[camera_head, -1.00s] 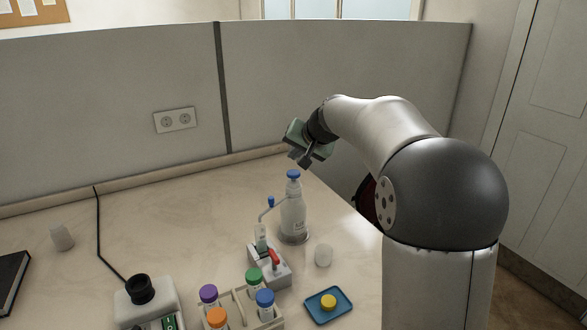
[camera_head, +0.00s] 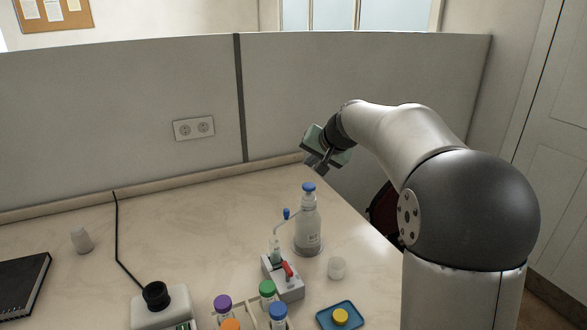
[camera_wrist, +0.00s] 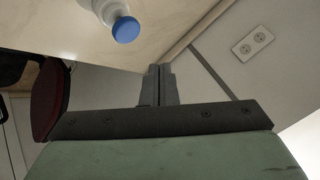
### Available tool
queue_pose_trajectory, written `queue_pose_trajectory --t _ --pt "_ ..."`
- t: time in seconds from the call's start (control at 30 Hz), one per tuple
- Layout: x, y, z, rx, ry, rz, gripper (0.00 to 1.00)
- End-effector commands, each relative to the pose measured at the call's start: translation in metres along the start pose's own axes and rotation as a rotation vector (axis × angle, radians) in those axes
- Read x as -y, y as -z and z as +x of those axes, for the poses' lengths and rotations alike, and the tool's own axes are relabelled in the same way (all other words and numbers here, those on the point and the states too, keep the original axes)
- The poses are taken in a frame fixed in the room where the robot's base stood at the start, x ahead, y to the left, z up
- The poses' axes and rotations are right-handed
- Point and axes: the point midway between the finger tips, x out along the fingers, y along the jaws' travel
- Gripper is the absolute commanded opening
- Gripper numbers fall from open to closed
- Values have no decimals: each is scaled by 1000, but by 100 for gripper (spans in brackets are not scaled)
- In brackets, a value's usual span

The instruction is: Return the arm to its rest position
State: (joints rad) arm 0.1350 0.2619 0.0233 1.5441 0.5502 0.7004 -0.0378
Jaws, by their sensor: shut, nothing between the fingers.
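My gripper (camera_head: 318,166) is in the air above the back right of the table, over and just behind the blue-capped bottle (camera_head: 308,225). In the wrist view its two fingers (camera_wrist: 158,85) are together with nothing between them. The bottle stands upright on the table, apart from the gripper. Its blue cap also shows at the top of the wrist view (camera_wrist: 125,29). My arm bends over from the right side of the head view.
A grey partition (camera_head: 370,85) closes the back. The table's left middle is mostly clear.

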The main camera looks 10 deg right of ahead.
Motion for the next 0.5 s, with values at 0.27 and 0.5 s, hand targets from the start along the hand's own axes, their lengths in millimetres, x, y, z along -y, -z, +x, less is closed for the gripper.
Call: queue_pose_trajectory --t 0.27,0.5 --pt "-42 -159 -52 249 -168 -153 0" --pt "-110 -308 -107 482 -327 -302 0"
